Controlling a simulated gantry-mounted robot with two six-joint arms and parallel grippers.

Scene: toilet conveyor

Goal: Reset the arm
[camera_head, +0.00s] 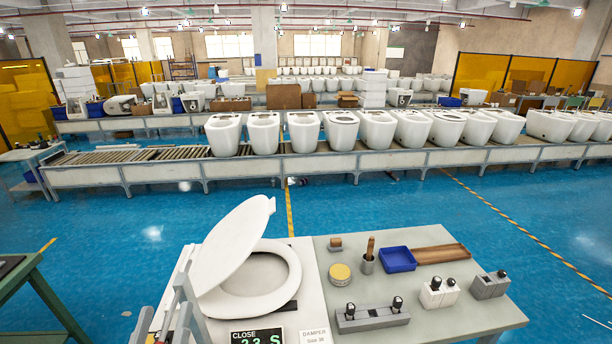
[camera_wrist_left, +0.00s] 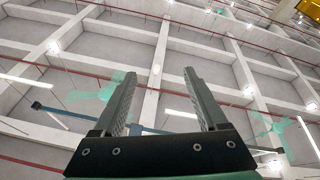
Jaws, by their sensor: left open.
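My left gripper (camera_head: 166,294) is at the lower left of the head view, beside the left edge of the workbench. Its two grey fingers point upward. In the left wrist view my left gripper (camera_wrist_left: 160,76) is open, with nothing between its fingers and only the ceiling beyond. A white toilet seat (camera_head: 286,286) lies on the bench to the right of the gripper. Its lid (camera_head: 232,243) is raised and tilted to the left. My right gripper is in neither view.
The workbench (camera_head: 440,322) carries a display reading CLOSE (camera_head: 257,337), a yellow round tin (camera_head: 340,274), a blue tray (camera_head: 397,259), a wooden tray (camera_head: 441,254) and small grey fixtures (camera_head: 372,317). A conveyor (camera_head: 110,172) with several toilets stands behind. Blue floor lies between.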

